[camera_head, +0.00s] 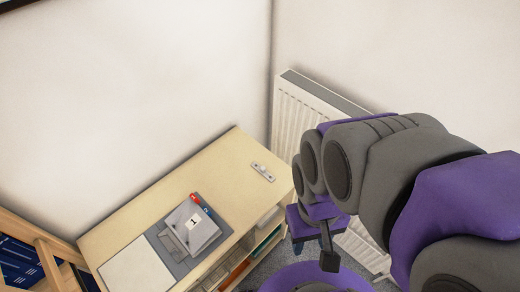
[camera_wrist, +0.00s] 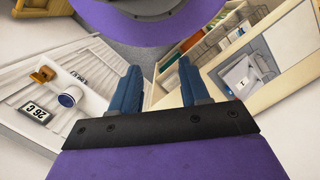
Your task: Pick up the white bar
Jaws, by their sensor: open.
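The white bar (camera_head: 262,171) is a short pale strip with small dark spots. It lies flat near the right end of the wooden desk top (camera_head: 215,165), with bare wood around it. I cannot make it out in the wrist view. My gripper (camera_wrist: 160,82) is open, with two blue fingers apart and nothing between them. In the head view my gripper (camera_head: 328,250) hangs off the right end of the desk, in front of the radiator and apart from the bar. Its fingertips are hard to tell there.
A radiator (camera_head: 300,115) stands right of the desk. Bookshelves (camera_head: 28,250) stand at lower left. A small display (camera_wrist: 35,112) shows in the wrist view.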

